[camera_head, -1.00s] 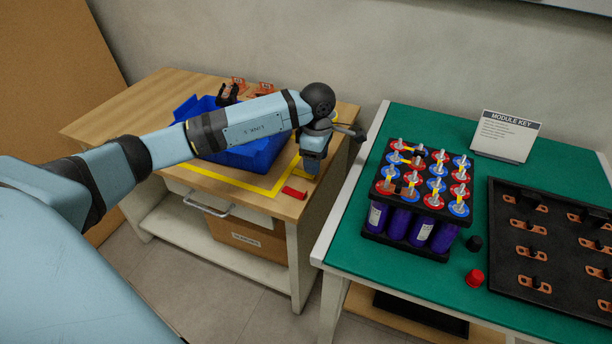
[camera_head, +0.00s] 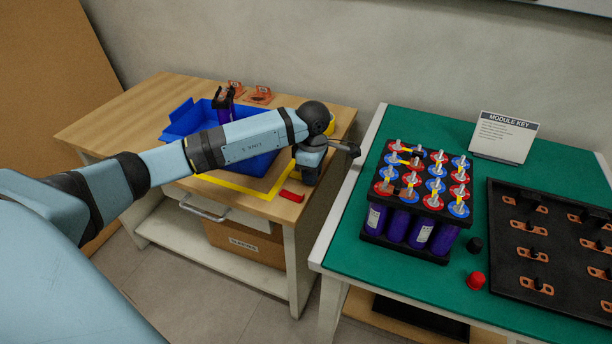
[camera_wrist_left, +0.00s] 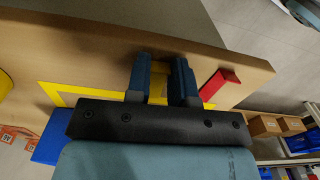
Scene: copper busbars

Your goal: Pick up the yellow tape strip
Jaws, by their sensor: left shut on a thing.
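My left gripper (camera_head: 308,181) is low over the front right corner of the wooden bench, beside a small red piece (camera_head: 291,196). In the left wrist view its two dark blue fingers (camera_wrist_left: 161,60) point at the bench top and are shut on a yellow tape strip (camera_wrist_left: 158,84), of which a short part shows between them. The rest of the strip is hidden by the fingers and the gripper body. A yellow border line (camera_head: 233,187) runs on the bench close by. My right gripper is not in view.
A blue bin (camera_head: 258,163) stands on the bench behind my left arm, with a yellow round thing (camera_head: 332,122) behind the wrist. A green table (camera_head: 440,288) to the right, across a gap, carries a battery module (camera_head: 408,222) and a black tray (camera_head: 556,292).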

